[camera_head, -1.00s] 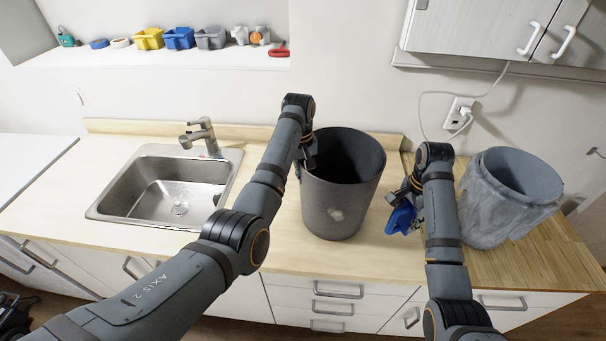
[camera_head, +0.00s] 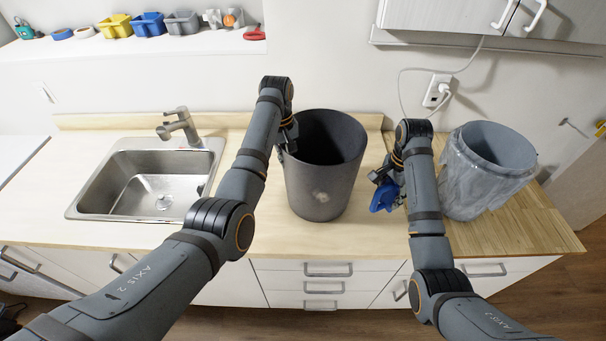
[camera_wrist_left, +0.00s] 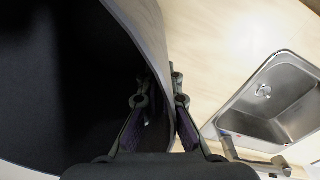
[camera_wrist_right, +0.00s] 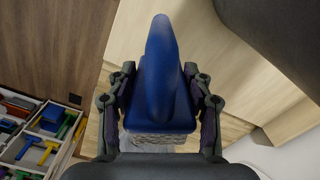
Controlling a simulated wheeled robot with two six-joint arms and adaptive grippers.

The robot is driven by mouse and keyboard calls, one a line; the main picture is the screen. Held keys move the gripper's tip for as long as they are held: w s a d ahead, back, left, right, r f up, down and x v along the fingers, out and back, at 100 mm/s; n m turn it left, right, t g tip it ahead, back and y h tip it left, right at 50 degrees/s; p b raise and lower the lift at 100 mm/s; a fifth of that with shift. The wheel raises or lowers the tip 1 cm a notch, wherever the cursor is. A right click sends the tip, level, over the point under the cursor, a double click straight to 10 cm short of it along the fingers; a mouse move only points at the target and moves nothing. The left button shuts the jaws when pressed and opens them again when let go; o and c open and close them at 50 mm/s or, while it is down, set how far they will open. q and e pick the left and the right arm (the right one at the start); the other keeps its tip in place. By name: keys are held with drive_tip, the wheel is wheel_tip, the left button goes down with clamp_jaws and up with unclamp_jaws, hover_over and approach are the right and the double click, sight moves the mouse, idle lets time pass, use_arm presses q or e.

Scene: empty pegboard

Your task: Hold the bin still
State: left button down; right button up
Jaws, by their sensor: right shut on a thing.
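A dark grey bin (camera_head: 325,185) stands upright on the wooden counter, with a pale smudge on its front. My left gripper (camera_head: 287,135) is at the bin's left rim. In the left wrist view the left gripper (camera_wrist_left: 162,115) has one finger inside the bin (camera_wrist_left: 150,25) and one outside, with the wall between them; the fingers stand apart. My right gripper (camera_head: 388,180) is to the right of the bin, apart from it, shut on a blue brush (camera_head: 384,196). The brush (camera_wrist_right: 162,90) shows pale bristles in the right wrist view.
A second grey bin (camera_head: 485,175) with a clear liner stands at the counter's right. A steel sink (camera_head: 150,185) is at left. A shelf (camera_head: 175,42) behind holds several small bins and tools. Drawers with tools (camera_wrist_right: 40,135) show in the right wrist view.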

drive_tip(key=s+a+f+n+y, duration=0.1)
drive_tip(key=s+a+n+y, duration=0.35)
drive_tip(key=a+n, duration=0.4)
drive_tip(key=s+a+f+n+y, duration=0.1)
drive_tip(key=s+a+n+y, duration=0.4)
drive_tip(key=a, duration=0.7)
drive_tip(key=shift+m+t+h, duration=0.3)
drive_tip(key=shift+m+h, duration=0.05)
drive_tip(key=shift+h, duration=0.1)
drive_tip(key=shift+w+f, duration=0.1)
drive_tip(key=shift+w, duration=2.4)
drive_tip(key=shift+w, duration=1)
drive_tip(key=d, duration=0.3)
drive_tip(key=shift+d, duration=0.3)
drive_tip(key=shift+w, duration=0.1)
